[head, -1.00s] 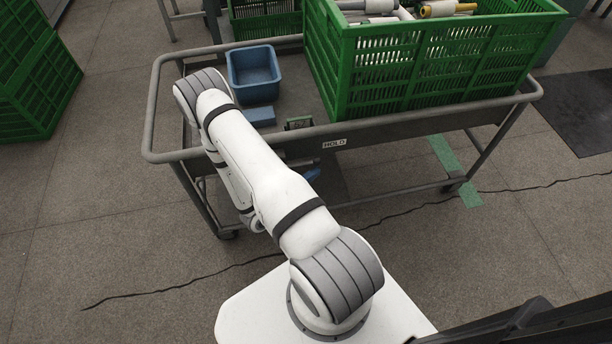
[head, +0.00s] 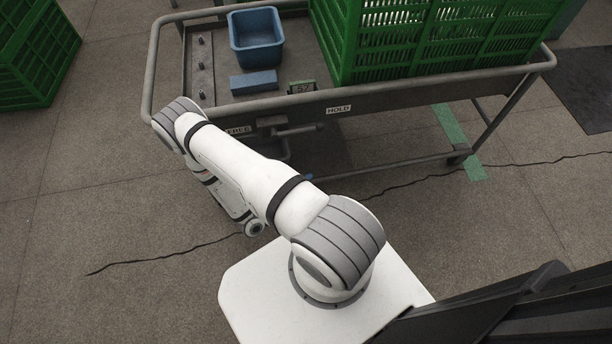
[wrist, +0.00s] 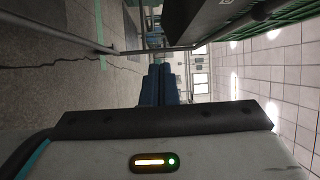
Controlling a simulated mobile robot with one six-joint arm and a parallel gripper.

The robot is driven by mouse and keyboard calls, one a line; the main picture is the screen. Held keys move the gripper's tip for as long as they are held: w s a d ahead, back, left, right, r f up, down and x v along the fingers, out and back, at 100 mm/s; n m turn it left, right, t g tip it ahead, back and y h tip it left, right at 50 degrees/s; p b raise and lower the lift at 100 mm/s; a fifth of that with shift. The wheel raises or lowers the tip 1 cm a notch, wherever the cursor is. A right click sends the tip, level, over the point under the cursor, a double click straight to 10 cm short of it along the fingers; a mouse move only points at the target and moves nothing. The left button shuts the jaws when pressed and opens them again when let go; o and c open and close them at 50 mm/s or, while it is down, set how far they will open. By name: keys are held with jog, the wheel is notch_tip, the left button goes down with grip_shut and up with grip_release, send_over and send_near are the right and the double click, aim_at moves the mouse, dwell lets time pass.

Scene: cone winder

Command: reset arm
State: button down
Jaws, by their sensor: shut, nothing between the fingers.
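My gripper (wrist: 159,70) shows in the wrist view as two dark blue fingers side by side, closed together with nothing between them. It points out over the floor beside the cart, which lies sideways in this view. In the head view my white arm is folded, its elbow near the cart's front left corner and its forearm hanging down and back toward my base.
The grey cart (head: 420,92) stands in front, its rail close to my elbow. It carries a blue bin (head: 256,55), a blue block (head: 253,83), a small display (head: 301,87) and a green crate (head: 440,45). Another green crate (head: 35,60) stands left. Floor left is clear.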

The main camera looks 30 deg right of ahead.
dwell(0.4)
jog(key=w+a+r+m+g+y+p, duration=0.15)
jog(key=r+m+g+y+p, duration=0.3)
jog(key=r+m, duration=0.85)
jog(key=w+a+r+m+g+y+p, duration=0.1)
jog(key=a+r+m+g+y+p, duration=0.35)
jog(key=r, duration=1.45)
jog(key=s+a+r+m+t+y+p, duration=0.2)
jog(key=r+m, duration=0.4)
jog(key=r, duration=0.4)
jog(key=s+a+r+m+t+y+p, duration=0.2)
jog(key=r+m+t+y+p, duration=0.2)
jog(key=r, duration=0.7)
jog(key=s+a+r+m+t+y+p, duration=0.2)
jog(key=r+m+p, duration=0.4)
jog(key=r+m, duration=0.4)
jog(key=shift+s+a+r+t+y, duration=0.25)
jog(key=shift+a+r+t+y, duration=0.3)
jog(key=shift+t, duration=0.25)
